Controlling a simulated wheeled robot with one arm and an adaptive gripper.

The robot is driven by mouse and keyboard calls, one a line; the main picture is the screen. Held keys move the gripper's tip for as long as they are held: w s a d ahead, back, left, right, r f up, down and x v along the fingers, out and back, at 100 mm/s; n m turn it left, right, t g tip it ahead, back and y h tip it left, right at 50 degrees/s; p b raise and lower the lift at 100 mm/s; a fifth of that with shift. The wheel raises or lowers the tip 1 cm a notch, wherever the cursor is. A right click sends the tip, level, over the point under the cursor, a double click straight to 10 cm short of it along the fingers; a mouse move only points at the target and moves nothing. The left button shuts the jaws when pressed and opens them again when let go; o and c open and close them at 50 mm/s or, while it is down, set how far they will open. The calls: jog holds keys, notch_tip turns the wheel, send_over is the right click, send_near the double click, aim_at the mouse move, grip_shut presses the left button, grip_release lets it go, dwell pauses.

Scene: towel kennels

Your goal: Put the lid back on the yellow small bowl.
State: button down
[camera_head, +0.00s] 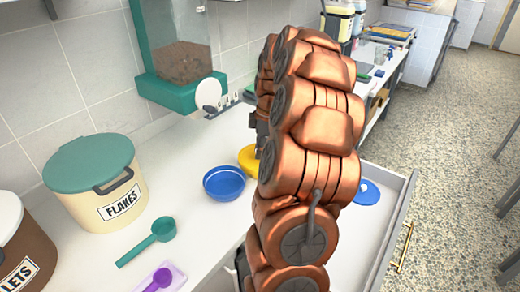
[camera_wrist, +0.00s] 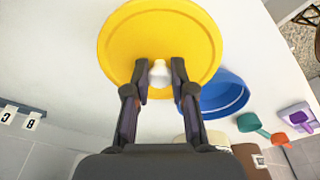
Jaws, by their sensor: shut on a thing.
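In the wrist view my gripper (camera_wrist: 160,82) is shut on the white knob (camera_wrist: 160,72) of the yellow lid (camera_wrist: 160,30), a round disc that fills the upper middle. In the head view a yellow edge (camera_head: 248,158) shows just left of my arm, behind the blue bowl; whether it is the lid or the yellow small bowl I cannot tell. The lid hides whatever is under it, so I cannot tell whether the bowl is there or touching it. My fingers are hidden behind my arm in the head view.
An open blue bowl (camera_head: 224,184) stands close by; it also shows in the wrist view (camera_wrist: 225,95). A teal scoop (camera_head: 150,240), purple scoop (camera_head: 158,279) and FLAKES tub (camera_head: 100,185) are left. A teal dispenser (camera_head: 180,95) stands behind. A blue disc (camera_head: 367,192) lies in an open drawer (camera_head: 385,225).

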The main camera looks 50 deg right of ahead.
jog(key=c, duration=0.9)
grip_release()
jog(key=o, duration=0.5)
jog(key=shift+r, duration=0.1)
jog(key=shift+r+p, duration=0.5)
jog(key=shift+r, duration=2.9)
